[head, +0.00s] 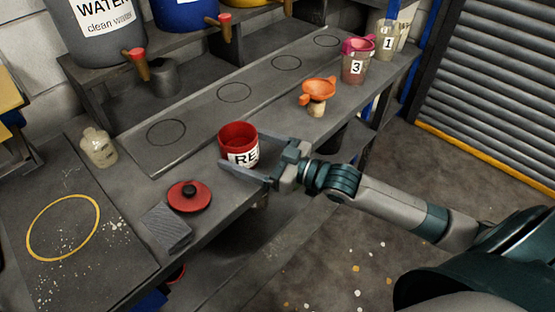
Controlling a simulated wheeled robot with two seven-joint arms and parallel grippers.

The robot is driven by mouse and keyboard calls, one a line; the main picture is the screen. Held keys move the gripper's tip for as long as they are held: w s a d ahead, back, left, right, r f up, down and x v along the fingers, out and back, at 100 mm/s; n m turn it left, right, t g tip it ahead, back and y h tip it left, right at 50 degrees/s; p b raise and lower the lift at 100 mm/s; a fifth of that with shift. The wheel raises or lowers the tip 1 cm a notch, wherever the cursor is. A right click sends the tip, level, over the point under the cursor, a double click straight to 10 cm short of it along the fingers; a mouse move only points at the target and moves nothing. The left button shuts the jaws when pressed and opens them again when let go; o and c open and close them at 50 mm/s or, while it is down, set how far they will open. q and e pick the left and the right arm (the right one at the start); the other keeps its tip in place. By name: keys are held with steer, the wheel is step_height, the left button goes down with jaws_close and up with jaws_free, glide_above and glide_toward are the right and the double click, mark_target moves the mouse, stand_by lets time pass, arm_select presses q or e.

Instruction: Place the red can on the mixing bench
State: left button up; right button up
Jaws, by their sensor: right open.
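My left gripper is out of the picture.
A small bottle (99,147) stands behind. An orange funnel (317,95) and a cup marked 3 (357,66) are to the right. The yellow ring's inside is clear.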

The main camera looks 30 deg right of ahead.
mark_target(256, 155)
steer(key=b+v, duration=0.1)
steer(key=v, duration=0.4)
steer(key=shift+a+f, duration=0.1)
steer(key=v, duration=0.3)
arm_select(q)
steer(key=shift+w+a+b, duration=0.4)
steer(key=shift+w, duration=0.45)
arm_select(e)
steer(key=shift+v, duration=1.35)
